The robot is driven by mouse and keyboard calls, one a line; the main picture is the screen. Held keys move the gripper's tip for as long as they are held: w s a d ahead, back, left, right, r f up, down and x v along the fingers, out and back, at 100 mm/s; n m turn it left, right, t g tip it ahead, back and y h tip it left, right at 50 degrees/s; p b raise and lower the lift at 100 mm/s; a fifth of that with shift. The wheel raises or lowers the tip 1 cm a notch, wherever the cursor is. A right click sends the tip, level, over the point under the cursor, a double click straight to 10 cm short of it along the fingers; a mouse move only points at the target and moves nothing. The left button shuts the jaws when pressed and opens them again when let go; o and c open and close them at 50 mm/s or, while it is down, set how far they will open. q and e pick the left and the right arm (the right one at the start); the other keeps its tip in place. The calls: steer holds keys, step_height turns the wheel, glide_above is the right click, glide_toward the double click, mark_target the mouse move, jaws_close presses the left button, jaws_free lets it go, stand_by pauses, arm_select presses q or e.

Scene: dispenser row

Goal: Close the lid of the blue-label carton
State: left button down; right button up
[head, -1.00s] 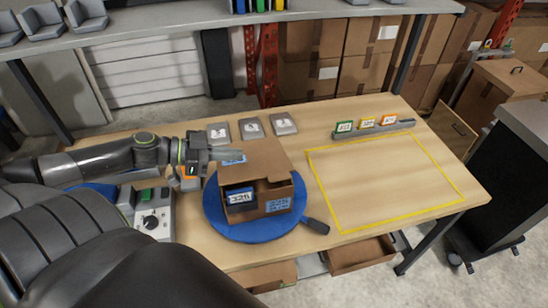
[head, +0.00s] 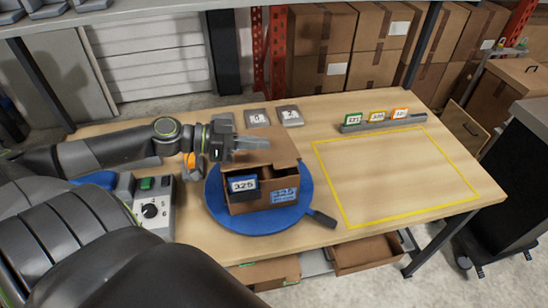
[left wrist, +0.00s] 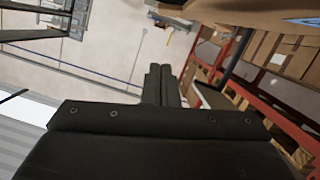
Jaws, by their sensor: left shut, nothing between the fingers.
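My right gripper is out of view.
A yellow-outlined area (head: 395,180) on the right of the table is empty. Behind it stands a rack of coloured tags (head: 383,121). A control box with a dial (head: 150,208) is at left. A dark handle (head: 323,219) sticks out from the turntable. Open drawers (head: 365,256) show below.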

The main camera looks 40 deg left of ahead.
mark_target(274, 165)
arm_select(q)
steer(key=shift+w+d+f+b, duration=0.3)
steer(key=shift+w+d+b, duration=0.2)
steer(key=shift+b, duration=0.25)
steer(key=shift+w+d+r, duration=0.15)
steer(key=shift+d, duration=0.05)
steer(key=shift+b+x, duration=0.3)
steer(key=shift+x, duration=0.6)
steer(key=shift+f, duration=0.35)
steer(key=shift+s+d+f+p, duration=0.15)
steer(key=shift+d+f+p, duration=0.1)
steer(key=shift+f, duration=0.55)
steer(key=shift+s+d+f+p, duration=0.15)
steer(key=shift+f+p, duration=0.05)
steer(key=shift+f, duration=0.65)
